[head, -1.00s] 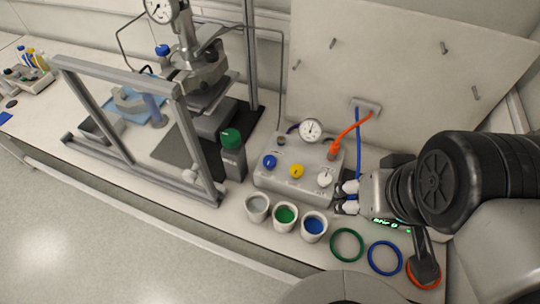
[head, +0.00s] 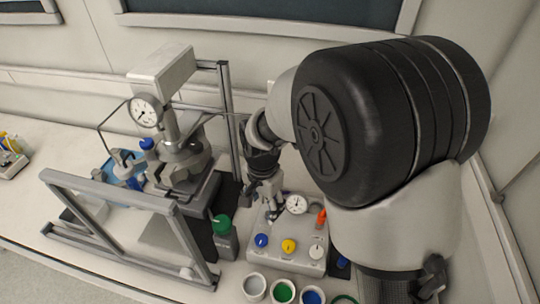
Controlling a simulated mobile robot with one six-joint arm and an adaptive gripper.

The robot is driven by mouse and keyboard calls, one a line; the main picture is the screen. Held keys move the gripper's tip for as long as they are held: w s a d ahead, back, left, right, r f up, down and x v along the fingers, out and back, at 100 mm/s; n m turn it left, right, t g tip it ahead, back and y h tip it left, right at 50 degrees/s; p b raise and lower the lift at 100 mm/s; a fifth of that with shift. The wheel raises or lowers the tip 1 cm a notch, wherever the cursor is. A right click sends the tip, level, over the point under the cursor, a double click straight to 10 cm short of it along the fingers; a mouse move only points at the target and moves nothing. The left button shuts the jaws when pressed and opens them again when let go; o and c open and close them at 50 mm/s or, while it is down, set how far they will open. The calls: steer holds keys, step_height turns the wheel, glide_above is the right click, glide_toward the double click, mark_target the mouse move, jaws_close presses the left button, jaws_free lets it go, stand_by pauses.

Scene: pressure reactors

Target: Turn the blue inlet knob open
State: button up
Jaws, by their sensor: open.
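A blue knob (head: 261,240) sits at the left of the front row on the grey valve box (head: 311,268), beside a yellow knob (head: 289,246) and a white knob (head: 316,252). Another blue knob (head: 147,143) is on the reactor (head: 185,155) at the left. My gripper (head: 271,213) points down over the back left part of the box, behind the front blue knob and apart from it. It is open, with nothing seen between its fingers. My arm hides part of the wall and the bench at the right.
A pressure gauge (head: 296,204) and an orange fitting (head: 321,217) stand on the back of the box. A green-capped bottle (head: 223,238) is close at its left. Cups (head: 254,287) stand in front. A metal frame (head: 110,195) is further left.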

mark_target(261, 239)
steer(key=f, duration=0.6)
steer(key=f+b, duration=0.1)
steer(key=f, duration=0.6)
steer(key=a+f+b, duration=0.1)
steer(key=f, duration=0.5)
steer(key=shift+w+f, duration=0.15)
steer(key=c, duration=1.1)
steer(key=shift+o, duration=0.2)
